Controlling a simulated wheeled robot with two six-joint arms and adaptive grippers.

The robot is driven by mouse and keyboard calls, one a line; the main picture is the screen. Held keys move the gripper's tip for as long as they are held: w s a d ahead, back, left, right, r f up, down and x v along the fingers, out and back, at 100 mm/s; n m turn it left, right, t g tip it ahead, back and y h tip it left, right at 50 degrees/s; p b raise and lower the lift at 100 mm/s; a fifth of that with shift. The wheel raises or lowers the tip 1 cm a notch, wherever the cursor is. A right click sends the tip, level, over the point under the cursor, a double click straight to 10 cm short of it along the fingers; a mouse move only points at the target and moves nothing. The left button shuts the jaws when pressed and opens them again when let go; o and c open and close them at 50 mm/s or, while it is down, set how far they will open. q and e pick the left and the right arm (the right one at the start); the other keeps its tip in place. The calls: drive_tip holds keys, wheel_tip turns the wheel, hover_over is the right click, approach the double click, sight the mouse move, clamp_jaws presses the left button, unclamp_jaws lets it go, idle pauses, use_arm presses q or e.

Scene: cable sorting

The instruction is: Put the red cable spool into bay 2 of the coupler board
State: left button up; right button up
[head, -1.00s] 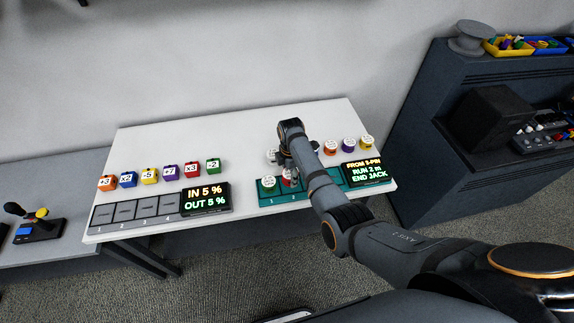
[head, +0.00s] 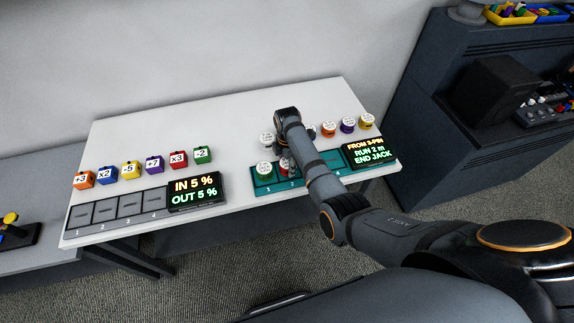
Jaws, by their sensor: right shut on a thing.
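The red cable spool (head: 284,169) is at bay 2 of the teal coupler board (head: 264,185), mostly hidden behind my right arm. My right gripper (head: 285,158) is shut on it, pointing down. I cannot tell whether the spool touches the bay floor. My left gripper is not in view.
A white spool (head: 267,140) stands behind the board. Orange (head: 328,129), purple (head: 347,125) and yellow (head: 366,121) spools stand to the right. A lit display (head: 371,154) sits at the board's right end. Numbered cubes and a grey slot tray (head: 118,223) are at left.

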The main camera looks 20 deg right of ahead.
drive_tip(key=shift+d+f, duration=0.2)
drive_tip(key=o, duration=1.4)
drive_tip(key=shift+c, duration=0.2)
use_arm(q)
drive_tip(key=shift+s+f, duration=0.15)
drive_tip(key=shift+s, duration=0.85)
use_arm(e)
drive_tip(key=shift+a, duration=0.15)
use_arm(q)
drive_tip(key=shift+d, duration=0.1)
use_arm(e)
drive_tip(key=shift+r, duration=0.1)
use_arm(q)
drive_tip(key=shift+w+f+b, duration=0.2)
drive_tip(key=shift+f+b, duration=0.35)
drive_tip(key=shift+b, duration=0.1)
use_arm(e)
wheel_tip(320, 180, up, 12)
drive_tip(key=shift+r, duration=0.15)
